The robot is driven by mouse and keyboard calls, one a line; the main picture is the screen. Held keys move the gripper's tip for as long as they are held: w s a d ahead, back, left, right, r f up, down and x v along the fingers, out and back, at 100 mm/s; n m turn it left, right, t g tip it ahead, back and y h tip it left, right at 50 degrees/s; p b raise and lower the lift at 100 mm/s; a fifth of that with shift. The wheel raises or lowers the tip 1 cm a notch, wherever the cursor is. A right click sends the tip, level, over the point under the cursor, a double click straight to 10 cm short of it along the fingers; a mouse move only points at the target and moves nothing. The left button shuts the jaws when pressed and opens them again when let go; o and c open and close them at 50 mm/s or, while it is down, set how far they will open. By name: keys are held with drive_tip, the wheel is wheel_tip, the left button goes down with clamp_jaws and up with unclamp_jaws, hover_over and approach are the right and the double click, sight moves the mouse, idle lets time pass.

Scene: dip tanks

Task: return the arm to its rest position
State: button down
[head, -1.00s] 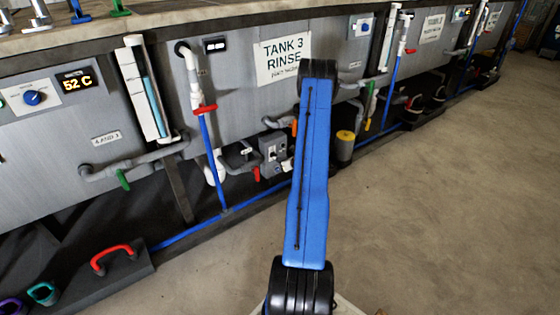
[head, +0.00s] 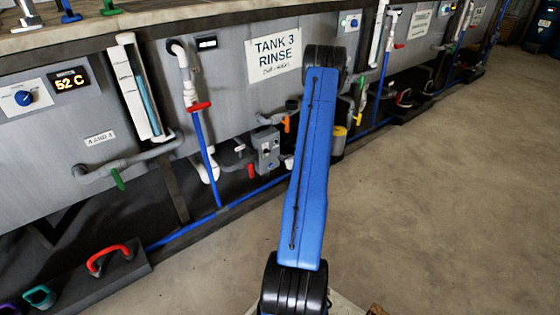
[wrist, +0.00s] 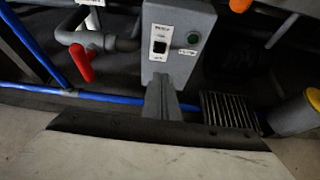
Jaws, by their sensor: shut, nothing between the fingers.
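My blue arm link (head: 308,165) rises through the middle of the head view, between dark joints at its top and bottom. In that picture the fingers overlap the lower edge of a grey switch box (wrist: 178,38); I cannot tell the gap. The gripper is hidden in the head view.
The switch box also shows in the head view (head: 267,148). A red-handled valve (wrist: 82,62), a blue floor pipe (wrist: 110,98), a grate (wrist: 228,110) and a yellow-topped cylinder (wrist: 298,112) are close by. Open concrete floor (head: 440,210) lies to the right.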

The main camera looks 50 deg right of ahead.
drive_tip(key=shift+s+a+r, duration=0.1)
drive_tip(key=shift+s+r, duration=0.2)
idle(0.4)
